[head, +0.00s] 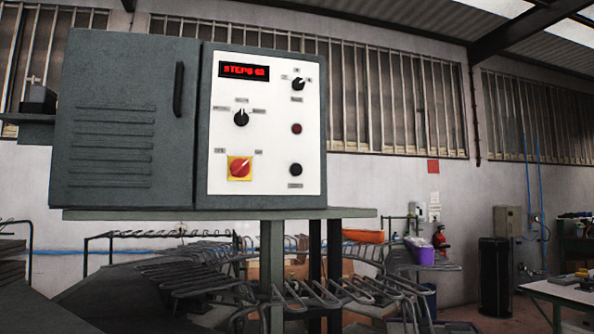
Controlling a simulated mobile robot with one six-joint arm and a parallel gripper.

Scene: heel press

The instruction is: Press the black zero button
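A grey control cabinet (125,120) stands on a grey shelf (230,214). Its white panel (265,120) faces me on the right side. A round black button (296,170) sits low on the panel's right side, with a small label (295,185) under it that is too small to read. A dark red round button or lamp (296,129) is above it. My gripper is not in view, and nothing covers the black button.
The panel also has a red display (244,71) reading about "STEPS 60", two black selector knobs (241,118) (298,84), and a red rotary switch on a yellow plate (239,169). A black handle (179,89) juts from the cabinet door. Metal racks (330,295) stand below.

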